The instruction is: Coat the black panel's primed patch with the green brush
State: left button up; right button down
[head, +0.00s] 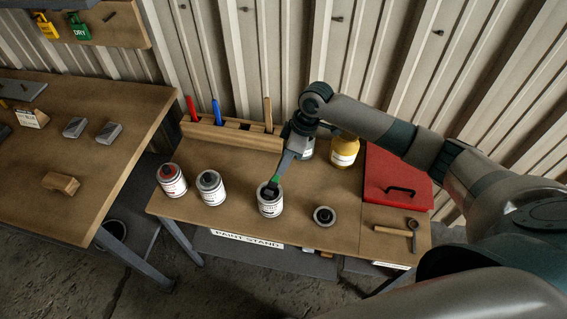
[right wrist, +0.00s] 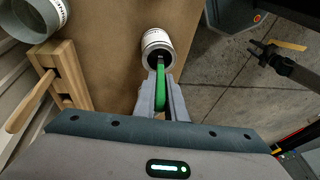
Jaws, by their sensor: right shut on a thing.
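My right gripper (head: 278,174) is shut on the green brush (head: 274,181), whose head points down into the mouth of an open white can (head: 269,207) on the paint stand. In the right wrist view the green handle (right wrist: 160,92) sits between the two fingers (right wrist: 162,100), and its lower end is inside the can (right wrist: 157,42). The bristles are hidden in the can. No black panel with a primed patch can be made out. A dark gripper-like shape (right wrist: 270,52) shows beyond the stand's edge in the right wrist view; its jaws are unclear.
Two more cans, red-topped (head: 171,181) and grey-topped (head: 210,188), stand to the left. A wooden rack (head: 220,133) holds several brushes behind. A yellow jar (head: 344,150), a red box (head: 392,185) and a small round pot (head: 324,216) are right. A workbench (head: 100,170) stands left across a gap.

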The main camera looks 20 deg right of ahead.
jog(key=shift+r+p, duration=1)
jog(key=shift+r, duration=0.3)
jog(key=shift+b, duration=0.45)
jog(key=r+m+b, duration=0.1)
jog(key=b, duration=0.1)
jog(key=r+m+t+b, duration=0.1)
jog(key=m+b, duration=0.1)
jog(key=a+r+m+b, duration=0.1)
jog(key=b, duration=0.2)
jog(key=shift+w+a+r+m+t, duration=0.1)
jog(key=shift+w+r+m+t, duration=0.1)
jog(key=shift+w+m+t, duration=0.15)
jog(key=r+m+b, duration=0.1)
jog(key=m+b, duration=0.1)
jog(key=s+r+m+t+h+b, duration=0.1)
jog(key=m+b, duration=0.1)
jog(key=b, duration=0.1)
jog(key=s+r+m+h+b, duration=0.1)
jog(key=r+m+b, duration=0.1)
jog(key=b, duration=0.1)
jog(key=shift+s+d+t, duration=0.1)
jog(key=shift+d+t, duration=0.15)
